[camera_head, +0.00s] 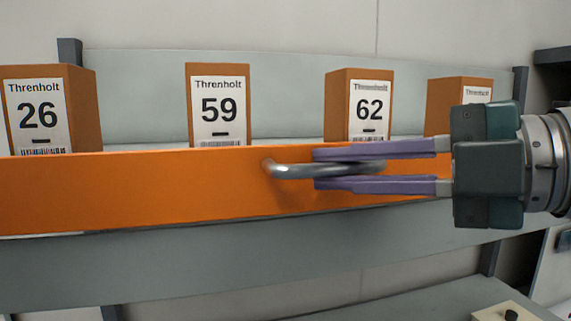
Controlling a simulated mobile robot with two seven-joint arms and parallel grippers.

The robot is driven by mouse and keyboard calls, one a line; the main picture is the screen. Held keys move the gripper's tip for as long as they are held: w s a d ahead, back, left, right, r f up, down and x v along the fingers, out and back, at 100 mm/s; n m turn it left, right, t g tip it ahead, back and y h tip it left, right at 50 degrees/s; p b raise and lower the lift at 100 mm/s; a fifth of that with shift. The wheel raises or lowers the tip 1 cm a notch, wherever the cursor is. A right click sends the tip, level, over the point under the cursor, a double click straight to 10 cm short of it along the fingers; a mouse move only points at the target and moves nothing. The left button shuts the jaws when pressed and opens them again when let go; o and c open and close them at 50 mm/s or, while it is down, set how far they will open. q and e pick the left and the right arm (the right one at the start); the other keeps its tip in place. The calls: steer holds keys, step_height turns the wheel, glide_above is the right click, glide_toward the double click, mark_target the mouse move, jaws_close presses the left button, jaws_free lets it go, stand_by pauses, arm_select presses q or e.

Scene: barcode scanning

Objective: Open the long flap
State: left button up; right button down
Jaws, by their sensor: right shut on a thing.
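The long flap is an orange panel (130,190) that runs from the left edge across the middle of the head view. It stands upright in front of the lower part of the boxes. A grey metal handle (290,170) sticks out from its face. My right gripper (316,170) comes in from the right, with its purple fingers above and below the handle and shut on it. My left gripper is not in view.
Labelled brown boxes stand behind the flap: Threnholt 26 (84,110), 59 (218,75), 62 (360,75) and one partly hidden by my gripper (445,100). A grey shelf front (200,265) runs below. A beige block with a black knob (495,313) is at the lower right.

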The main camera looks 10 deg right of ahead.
stand_by(0.3)
steer(key=shift+s+f+b, duration=0.1)
steer(key=shift+f+b, duration=0.15)
steer(key=shift+b, duration=0.4)
steer(key=shift+f+n+g+y+b, duration=1.55)
steer(key=shift+n+g+y+b, duration=1)
steer(key=shift+n+b, duration=3.9)
steer(key=shift+f+n+g+y+b, duration=2.1)
steer(key=shift+n+b, duration=2.3)
steer(key=shift+b, duration=4.05)
steer(key=shift+f+n+g+y+b, duration=1.05)
steer(key=shift+n+g+y+b, duration=1.95)
steer(key=shift+n+b, duration=3.45)
steer(key=shift+m+g+h+b, duration=0.5)
steer(key=shift+m+b, duration=0.3)
steer(key=shift+b, duration=0.2)
